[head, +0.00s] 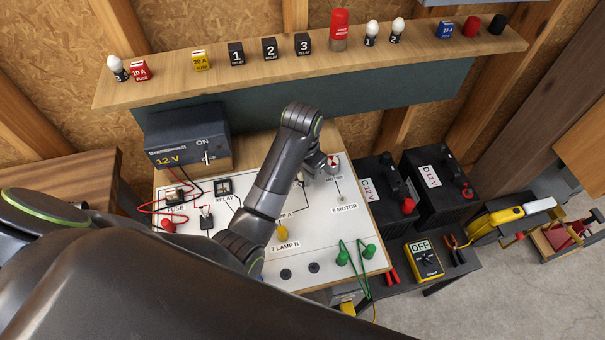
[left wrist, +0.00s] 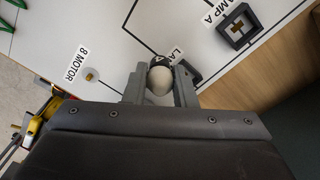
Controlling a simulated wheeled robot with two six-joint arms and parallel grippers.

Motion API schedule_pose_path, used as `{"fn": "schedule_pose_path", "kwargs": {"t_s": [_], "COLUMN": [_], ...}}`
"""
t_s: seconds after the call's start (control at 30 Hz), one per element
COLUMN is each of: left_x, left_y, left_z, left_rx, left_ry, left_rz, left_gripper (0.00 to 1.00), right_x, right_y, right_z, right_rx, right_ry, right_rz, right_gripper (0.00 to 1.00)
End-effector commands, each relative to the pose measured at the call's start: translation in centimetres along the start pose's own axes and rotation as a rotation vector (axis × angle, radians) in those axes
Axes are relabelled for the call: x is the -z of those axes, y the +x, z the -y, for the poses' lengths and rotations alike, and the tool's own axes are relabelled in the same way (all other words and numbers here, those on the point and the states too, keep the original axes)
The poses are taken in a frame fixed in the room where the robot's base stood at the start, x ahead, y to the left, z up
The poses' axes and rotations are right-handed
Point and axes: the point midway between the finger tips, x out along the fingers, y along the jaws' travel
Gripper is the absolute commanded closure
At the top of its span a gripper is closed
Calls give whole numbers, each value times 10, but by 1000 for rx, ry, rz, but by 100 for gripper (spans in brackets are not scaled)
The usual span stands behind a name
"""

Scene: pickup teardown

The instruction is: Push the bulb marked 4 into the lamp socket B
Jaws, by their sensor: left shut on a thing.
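My left gripper (left wrist: 160,88) is shut on a white bulb (left wrist: 160,80), which sits between its two fingers in the left wrist view. Just beyond the bulb is a dark socket (left wrist: 186,70) beside a partly hidden label starting "LA". I cannot tell whether the bulb touches that socket. The square lamp A socket (left wrist: 238,26) stands apart to the upper right and is empty. In the head view my left arm crosses the white board (head: 320,255) and hides most of the lamp area. My right gripper is not in view.
A shelf (head: 420,48) behind the board holds bulbs, fuses and relays. A 12 V power box (head: 186,135) stands at the board's back left. Green plugs (head: 369,252) and batteries (head: 436,180) are to the right.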

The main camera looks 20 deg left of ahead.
Motion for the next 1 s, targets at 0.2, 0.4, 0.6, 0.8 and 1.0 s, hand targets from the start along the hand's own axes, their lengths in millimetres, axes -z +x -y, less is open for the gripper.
{"fn": "schedule_pose_path", "kwargs": {"t_s": [0.2, 0.4, 0.6, 0.8, 1.0], "left_x": [8, 17, 23, 26, 27], "left_y": [2, 3, 4, 4, 4], "left_z": [10, 23, 32, 36, 37], "left_rx": [3, 2, 1, 1, 1], "left_ry": [1, 0, 1, 0, 0], "left_rz": [0, 0, 0, 0, -1], "left_gripper": [100, 100, 100, 100, 100], "right_x": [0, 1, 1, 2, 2], "right_y": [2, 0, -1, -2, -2], "right_z": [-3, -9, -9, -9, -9], "right_rx": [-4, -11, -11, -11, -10], "right_ry": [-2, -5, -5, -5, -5], "right_rz": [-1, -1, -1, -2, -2], "right_gripper": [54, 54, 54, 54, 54]}}
